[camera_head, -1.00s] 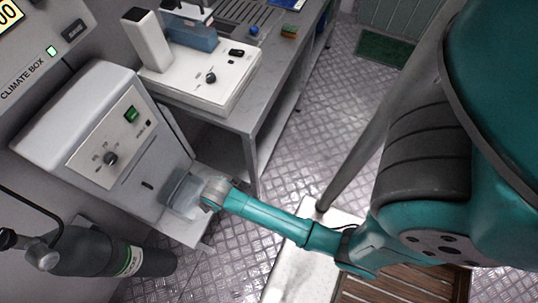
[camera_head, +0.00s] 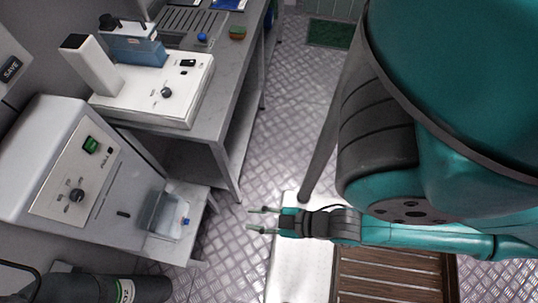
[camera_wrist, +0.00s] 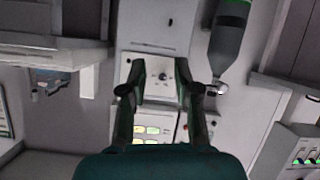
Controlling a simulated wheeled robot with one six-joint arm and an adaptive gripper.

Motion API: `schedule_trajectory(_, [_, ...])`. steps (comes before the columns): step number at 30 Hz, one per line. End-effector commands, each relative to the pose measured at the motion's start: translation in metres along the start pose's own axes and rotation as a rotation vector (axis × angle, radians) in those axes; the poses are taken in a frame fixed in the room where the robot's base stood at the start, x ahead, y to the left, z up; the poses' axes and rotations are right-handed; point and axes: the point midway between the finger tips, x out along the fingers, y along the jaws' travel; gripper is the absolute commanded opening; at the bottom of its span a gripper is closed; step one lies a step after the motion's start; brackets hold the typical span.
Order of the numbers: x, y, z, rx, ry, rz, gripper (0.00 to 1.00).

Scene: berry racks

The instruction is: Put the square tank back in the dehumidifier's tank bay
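The dehumidifier (camera_head: 45,150) is a pale box with a green switch and a dark knob, at the left of the head view. The clear square tank (camera_head: 170,217) is low at its front, above a small grey ledge, with a small blue and red spot on it. Part of the tank shows outside the front face; how deep it sits in the bay I cannot tell. My gripper (camera_head: 258,219) is open and empty, to the right of the tank and apart from it. The wrist view shows both fingers of my gripper (camera_wrist: 161,78) spread, with nothing between them.
A dark gas cylinder (camera_head: 95,288) lies below the dehumidifier in the head view. A grey bench (camera_head: 222,118) with a white device (camera_head: 185,95) stands behind. Metal floor is open beyond my gripper. A wooden slatted surface (camera_head: 390,275) is at lower right.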

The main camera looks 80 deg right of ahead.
Motion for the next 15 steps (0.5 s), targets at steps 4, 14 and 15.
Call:
schedule_trajectory(4, [-0.041, 0.007, -0.037, 0.117, 0.092, 0.013, 0.31])
schedule_trajectory(14, [-0.066, 0.013, -0.066, 0.205, 0.167, 0.017, 0.31])
schedule_trajectory(15, [-0.065, 0.013, -0.066, 0.205, 0.167, 0.017, 0.31])
